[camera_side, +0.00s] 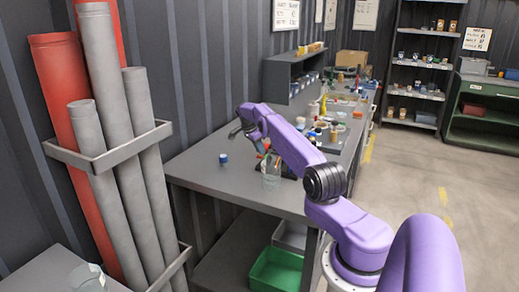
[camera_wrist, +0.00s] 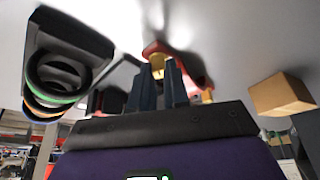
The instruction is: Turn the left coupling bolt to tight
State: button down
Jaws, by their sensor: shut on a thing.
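In the wrist view the two dark fingers of my gripper (camera_wrist: 160,78) are shut on a small brass-coloured piece (camera_wrist: 157,61). This piece sits against a red part (camera_wrist: 153,48) just beyond the fingertips. Another small brass-coloured bit (camera_wrist: 208,96) shows to the right of the fingers. I cannot tell which of these is the left coupling bolt, nor how far it is turned. In the side view my arm reaches down over the grey workbench (camera_side: 205,172), and the fire pump and fingertips are too small or hidden to make out.
A blue-capped object (camera_side: 223,158) stands alone on the bench, with a clear glass (camera_side: 271,175) nearby. Several jars and tools crowd the bench behind my arm. In the wrist view a dark ringed block (camera_wrist: 65,60) is close on the left and a tan box (camera_wrist: 281,95) on the right.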

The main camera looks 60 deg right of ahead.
jog(key=c, duration=1.4)
grip_release()
jog(key=shift+a+f, duration=0.1)
jog(key=v, duration=1.2)
jog(key=shift+s, duration=0.1)
